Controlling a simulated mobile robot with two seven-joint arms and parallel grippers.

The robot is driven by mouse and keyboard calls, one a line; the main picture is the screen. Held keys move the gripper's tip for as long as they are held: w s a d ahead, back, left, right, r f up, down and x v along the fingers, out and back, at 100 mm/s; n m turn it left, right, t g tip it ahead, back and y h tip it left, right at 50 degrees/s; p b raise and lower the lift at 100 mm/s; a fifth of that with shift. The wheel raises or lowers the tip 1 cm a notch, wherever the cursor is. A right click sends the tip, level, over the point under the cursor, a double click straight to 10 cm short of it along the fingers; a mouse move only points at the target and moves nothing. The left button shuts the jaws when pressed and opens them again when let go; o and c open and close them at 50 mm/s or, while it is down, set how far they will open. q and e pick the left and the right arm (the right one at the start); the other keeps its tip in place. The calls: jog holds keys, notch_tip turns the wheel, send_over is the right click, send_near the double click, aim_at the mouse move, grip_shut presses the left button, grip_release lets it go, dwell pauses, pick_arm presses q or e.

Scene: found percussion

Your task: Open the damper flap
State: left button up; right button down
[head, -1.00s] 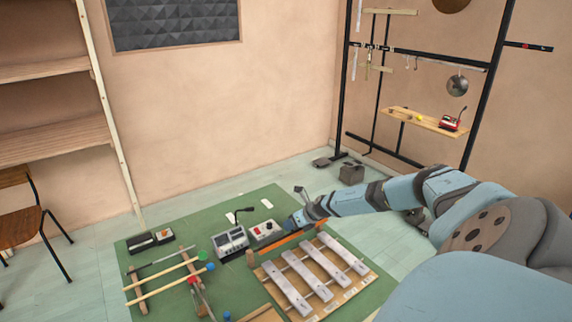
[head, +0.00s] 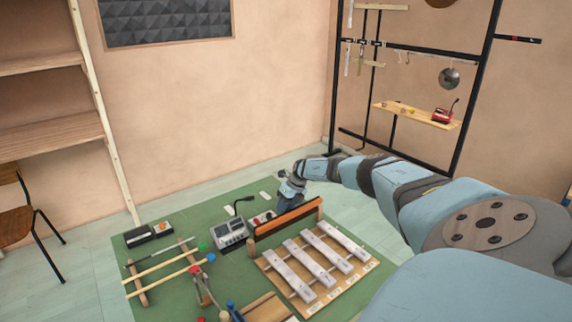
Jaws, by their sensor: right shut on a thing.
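The damper flap (head: 287,217) is a long orange-brown bar behind the metal bars of the chime board (head: 318,263). It stands raised on edge between small wooden end posts, clear of the metal bars. My right gripper (head: 289,197) is at the far side of the flap, near its middle, and is shut on it. The fingertips are partly hidden behind the flap. My left gripper is not in view.
Mallets on a wooden rack (head: 140,287) lie at the left of the green mat (head: 200,222). A black frame (head: 478,100) stands behind at the right.

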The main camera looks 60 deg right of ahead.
jog(key=shift+w+f, duration=0.1)
jog(key=shift+w, duration=0.05)
jog(key=shift+a, duration=0.1)
dwell(0.3)
jog(key=c, duration=0.9)
grip_release()
jog(key=shift+c, duration=0.2)
jog(key=v, duration=1.3)
jog(key=shift+w+d+r, duration=0.15)
jog(key=shift+d+r, duration=0.1)
jog(key=shift+r, duration=0.1)
